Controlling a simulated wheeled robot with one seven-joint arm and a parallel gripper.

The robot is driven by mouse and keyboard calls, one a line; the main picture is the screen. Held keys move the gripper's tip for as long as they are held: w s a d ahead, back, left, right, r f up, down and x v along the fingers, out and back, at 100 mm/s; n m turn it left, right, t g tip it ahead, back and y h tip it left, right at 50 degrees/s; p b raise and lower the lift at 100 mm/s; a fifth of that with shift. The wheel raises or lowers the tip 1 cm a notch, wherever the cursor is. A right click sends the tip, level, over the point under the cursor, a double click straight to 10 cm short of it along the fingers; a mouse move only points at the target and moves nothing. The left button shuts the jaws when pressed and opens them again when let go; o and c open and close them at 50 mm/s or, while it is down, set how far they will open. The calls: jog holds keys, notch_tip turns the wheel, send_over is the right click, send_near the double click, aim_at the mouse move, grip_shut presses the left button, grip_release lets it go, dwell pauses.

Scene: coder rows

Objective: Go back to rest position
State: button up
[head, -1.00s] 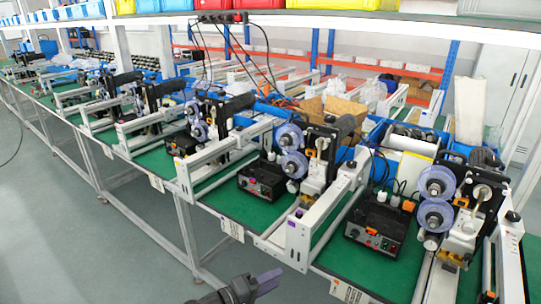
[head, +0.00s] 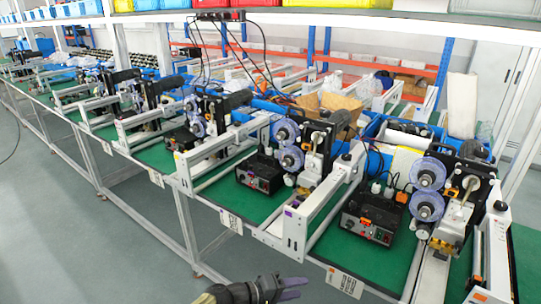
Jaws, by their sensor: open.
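My gripper (head: 283,287) shows at the bottom edge of the head view, in front of the bench and apart from it. Its dark body lies low over the floor side, with a purple-grey finger pointing right. It is open, and I see nothing held in it. The rest of my arm is mostly out of view.
A long bench with a green top (head: 222,205) runs from right to far left. Several coder machines with purple reels (head: 428,173), black control boxes (head: 370,213) and white rails (head: 297,228) stand on it. Grey floor (head: 60,240) is free at left.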

jog(key=s+d+f+m+g+y, duration=0.3)
jog(key=s+d+f+g+y, duration=0.1)
jog(key=s+d+g+y, duration=0.35)
jog(key=s+r+t+y+p, duration=0.1)
jog(key=r+t+y, duration=0.1)
jog(key=r, duration=0.6)
jog(key=s+d+r+t+y+p, duration=0.1)
jog(key=s+r+t+y, duration=0.1)
jog(key=r, duration=0.6)
jog(key=shift+s+d+t+y, duration=0.15)
jog(key=shift+t+y, duration=0.4)
jog(key=shift+y, duration=0.7)
